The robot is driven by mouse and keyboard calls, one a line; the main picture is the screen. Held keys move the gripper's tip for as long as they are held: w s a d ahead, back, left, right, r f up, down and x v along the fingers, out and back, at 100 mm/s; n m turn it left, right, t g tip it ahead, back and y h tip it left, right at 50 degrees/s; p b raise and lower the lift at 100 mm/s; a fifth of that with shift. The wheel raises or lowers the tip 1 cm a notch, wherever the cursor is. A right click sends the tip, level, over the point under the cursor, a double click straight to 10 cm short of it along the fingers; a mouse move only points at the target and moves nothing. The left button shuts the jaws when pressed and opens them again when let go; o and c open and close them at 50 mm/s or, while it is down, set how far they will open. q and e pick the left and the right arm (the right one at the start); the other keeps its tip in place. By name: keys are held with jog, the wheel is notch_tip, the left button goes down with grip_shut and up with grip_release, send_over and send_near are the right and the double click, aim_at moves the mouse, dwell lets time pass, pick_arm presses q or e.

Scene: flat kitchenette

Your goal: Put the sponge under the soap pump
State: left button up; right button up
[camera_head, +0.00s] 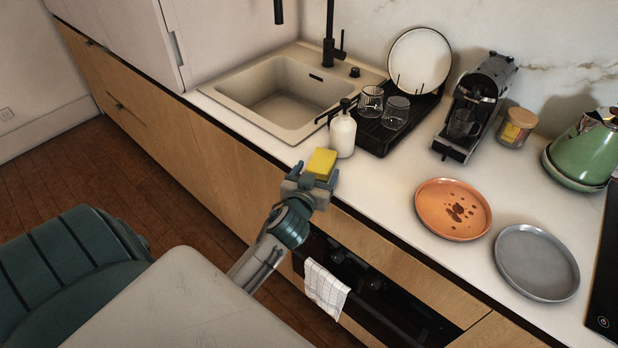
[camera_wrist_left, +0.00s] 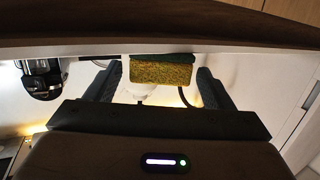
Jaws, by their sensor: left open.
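The yellow sponge (camera_head: 321,163) has a dark green side that shows in the left wrist view (camera_wrist_left: 163,72). It is at the counter's front edge, just in front of the soap pump (camera_head: 342,134), a white bottle with a black nozzle standing upright beside the sink. My left gripper (camera_head: 311,179) is open at the near side of the sponge. In the left wrist view its fingers (camera_wrist_left: 157,80) are apart, with the sponge showing between them. I cannot tell whether they touch it. The white bottle shows partly behind the sponge there. My right gripper is not in view.
The sink (camera_head: 240,86) is left of the pump. A black drying rack (camera_head: 377,141) with glasses and a plate stands close on its right. A coffee machine (camera_head: 477,105), an orange plate (camera_head: 453,235) and a grey plate (camera_head: 537,285) are farther right. Counter left of the orange plate is clear.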

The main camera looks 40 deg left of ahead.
pick_arm(q)
jog(key=b+v, duration=0.1)
jog(key=v, duration=0.6)
dwell(0.3)
dwell(0.9)
